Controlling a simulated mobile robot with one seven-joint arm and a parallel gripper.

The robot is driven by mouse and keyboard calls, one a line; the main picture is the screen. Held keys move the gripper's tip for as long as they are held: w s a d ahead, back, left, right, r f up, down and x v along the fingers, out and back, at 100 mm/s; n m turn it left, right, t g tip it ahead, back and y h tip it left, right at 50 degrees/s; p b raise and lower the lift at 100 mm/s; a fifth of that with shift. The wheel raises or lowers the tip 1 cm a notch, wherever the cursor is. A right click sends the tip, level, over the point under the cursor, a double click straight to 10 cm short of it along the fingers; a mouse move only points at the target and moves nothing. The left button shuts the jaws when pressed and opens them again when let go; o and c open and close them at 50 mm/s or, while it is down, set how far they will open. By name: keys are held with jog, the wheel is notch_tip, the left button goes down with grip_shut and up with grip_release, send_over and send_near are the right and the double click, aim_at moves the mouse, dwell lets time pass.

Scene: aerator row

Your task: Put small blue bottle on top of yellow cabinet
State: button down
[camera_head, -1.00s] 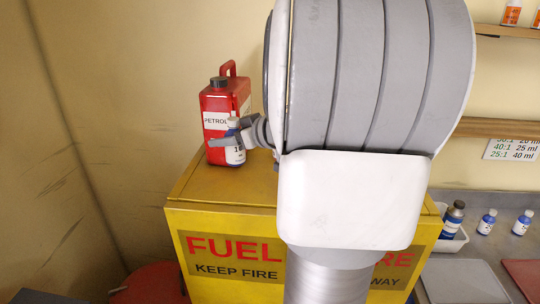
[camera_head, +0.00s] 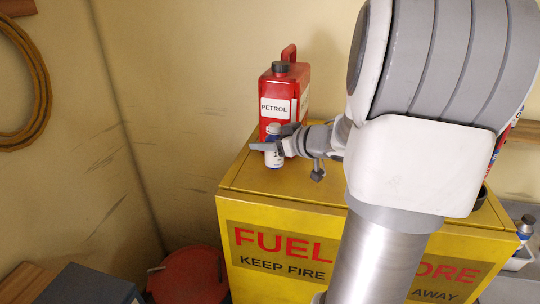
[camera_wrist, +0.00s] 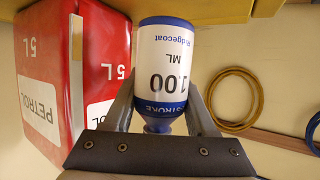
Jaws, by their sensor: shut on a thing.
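The small blue bottle (camera_head: 273,155) has a white label and a blue cap. It is upright in the head view, in front of the red petrol can. My gripper (camera_head: 271,144) is shut on it near the cap. The bottle also shows upside down in the wrist view (camera_wrist: 168,65), between the two fingers (camera_wrist: 160,105). The yellow cabinet (camera_head: 300,190) is below the bottle, which is over its top near the left side. The bottle's base is close to the cabinet top (camera_wrist: 225,10); I cannot tell whether they touch.
The red petrol can (camera_head: 282,100) stands on the cabinet top behind the bottle. The cabinet top in front of the bottle is clear. A red lidded bin (camera_head: 190,275) and a dark box (camera_head: 95,285) are at lower left. A hose (camera_head: 35,75) hangs on the wall.

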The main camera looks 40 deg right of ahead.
jog(key=shift+f+b, duration=0.35)
jog(key=shift+f, duration=1.45)
jog(key=shift+f, duration=0.2)
jog(key=shift+c, duration=1)
grip_release()
jog(key=shift+r, duration=0.15)
jog(key=shift+s+r, duration=0.2)
jog(key=v, duration=1.1)
jog(key=shift+s+p, duration=0.3)
jog(key=shift+p, duration=0.05)
